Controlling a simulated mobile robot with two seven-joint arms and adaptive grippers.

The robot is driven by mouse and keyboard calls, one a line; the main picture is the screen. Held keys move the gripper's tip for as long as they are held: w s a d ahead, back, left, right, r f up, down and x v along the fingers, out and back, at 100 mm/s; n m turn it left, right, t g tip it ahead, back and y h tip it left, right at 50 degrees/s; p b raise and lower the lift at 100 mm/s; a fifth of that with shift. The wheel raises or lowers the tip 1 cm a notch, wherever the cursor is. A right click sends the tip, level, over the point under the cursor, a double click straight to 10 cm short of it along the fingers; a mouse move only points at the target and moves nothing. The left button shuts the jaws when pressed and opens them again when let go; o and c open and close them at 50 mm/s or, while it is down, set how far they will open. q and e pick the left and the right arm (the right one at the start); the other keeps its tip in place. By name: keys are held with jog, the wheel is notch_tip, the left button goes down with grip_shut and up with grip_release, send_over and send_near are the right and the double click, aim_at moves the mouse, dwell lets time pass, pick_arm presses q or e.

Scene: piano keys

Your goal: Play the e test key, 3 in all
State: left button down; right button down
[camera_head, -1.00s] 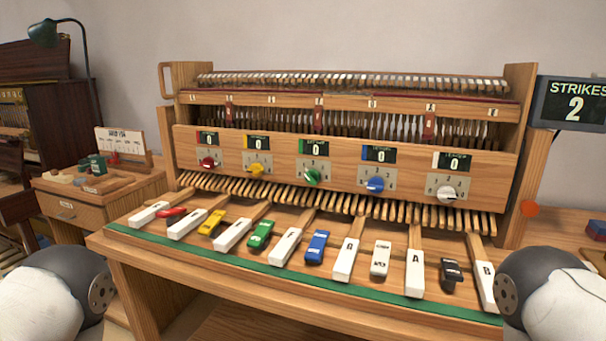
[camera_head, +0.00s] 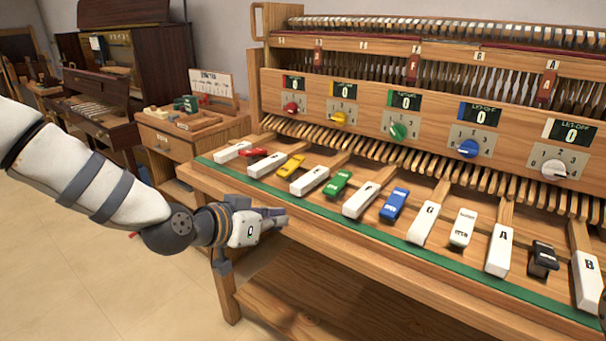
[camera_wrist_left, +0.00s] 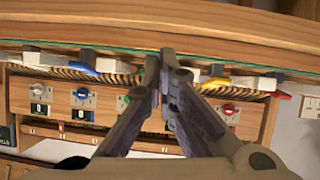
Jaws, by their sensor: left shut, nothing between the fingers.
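The E test key (camera_head: 310,181) is the white key between the yellow key (camera_head: 290,165) and the green key (camera_head: 337,184); its letter is too small to read surely. My left gripper (camera_head: 285,216) is shut and empty. It is in front of the green front strip, near the E key and apart from it. In the left wrist view the shut fingers (camera_wrist_left: 157,66) point toward the key row, with the yellow key (camera_wrist_left: 215,83) to the right and the blue key (camera_wrist_left: 83,68) to the left. My right gripper is out of view.
The wooden piano frame has several dials and small displays reading 0 above the keys. The front rail with its green strip (camera_head: 407,247) runs between my gripper and the keys. A side desk (camera_head: 186,145) with a tray stands to the left. Floor is clear at lower left.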

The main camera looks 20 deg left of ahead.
aim_at(299, 186)
pick_arm(q)
jog(key=w+a+r+t, duration=0.2)
jog(key=w+a+r, duration=0.1)
jog(key=r, duration=0.6)
jog(key=shift+w+r+m+t, duration=0.3)
jog(key=shift+w+r+m, duration=0.1)
jog(key=shift+w, duration=0.25)
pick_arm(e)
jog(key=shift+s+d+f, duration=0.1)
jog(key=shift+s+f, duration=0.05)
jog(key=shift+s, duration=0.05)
